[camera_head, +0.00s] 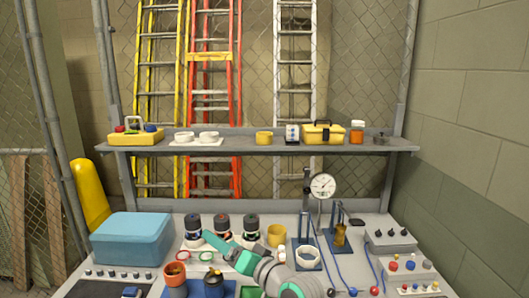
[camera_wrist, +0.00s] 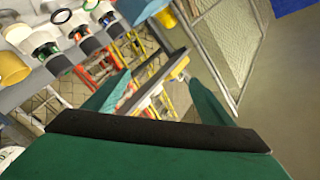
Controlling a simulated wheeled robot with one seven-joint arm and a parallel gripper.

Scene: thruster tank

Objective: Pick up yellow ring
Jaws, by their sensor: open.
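No thin yellow ring is clear. A yellow cylindrical piece (camera_head: 277,235) stands on the bench behind my arm, right of the dark-topped canisters; in the wrist view a yellow piece (camera_wrist: 13,67) shows at the left edge. A smaller yellow round piece (camera_head: 264,138) sits on the shelf. I cannot tell which is the ring. My gripper (camera_head: 222,245) is over the bench, left of the yellow cylinder and in front of the canisters. In the wrist view my gripper (camera_wrist: 160,80) has its two green fingers apart, with nothing held between them.
A blue box (camera_head: 132,238) stands at the bench's left. Several canisters (camera_head: 222,225) stand behind my gripper. A dial gauge (camera_head: 322,186) on a stand and control boxes (camera_head: 390,238) are at right. The shelf (camera_head: 235,149) runs above the bench and holds several items.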

